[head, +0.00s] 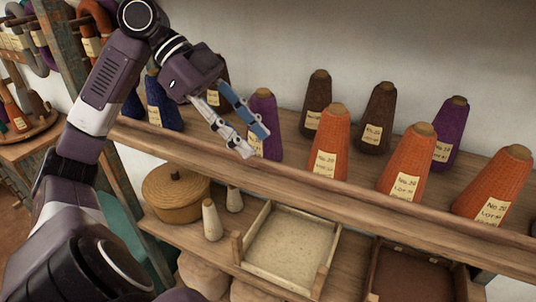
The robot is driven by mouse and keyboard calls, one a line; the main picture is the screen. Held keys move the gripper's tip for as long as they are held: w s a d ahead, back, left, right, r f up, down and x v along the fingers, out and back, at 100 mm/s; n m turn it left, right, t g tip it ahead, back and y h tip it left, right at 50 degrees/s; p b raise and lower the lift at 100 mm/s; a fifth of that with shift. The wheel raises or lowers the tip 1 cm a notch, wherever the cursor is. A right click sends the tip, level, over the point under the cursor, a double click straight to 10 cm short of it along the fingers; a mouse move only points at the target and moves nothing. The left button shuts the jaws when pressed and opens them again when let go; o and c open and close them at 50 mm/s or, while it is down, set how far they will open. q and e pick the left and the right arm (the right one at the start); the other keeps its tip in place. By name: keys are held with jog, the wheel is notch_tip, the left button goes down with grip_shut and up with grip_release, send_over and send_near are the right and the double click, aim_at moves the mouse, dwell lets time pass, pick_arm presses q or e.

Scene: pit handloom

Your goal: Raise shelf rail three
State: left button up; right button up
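A long wooden shelf rail (330,196) runs along the front edge of the upper shelf, sloping down to the right across the head view. No number shows on it, so I cannot tell whether it is rail three. My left gripper (255,143) reaches in from the upper left, fingers pointing down towards this rail. Its fingers are apart with nothing seen held between them. The fingertips are near the rail, in front of a purple yarn cone (264,108) that they partly cover; I cannot tell whether they touch anything. My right gripper is not in view.
Orange cones (330,140) stand close behind the rail, with brown cones (379,115) and another purple cone (451,125) further back. Below are a round lidded basket (172,197), a pale tray (290,250) and a brown tray (408,280). A wooden post (62,45) stands left.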

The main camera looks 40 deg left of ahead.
pick_arm(q)
jog(key=shift+v, duration=1.8)
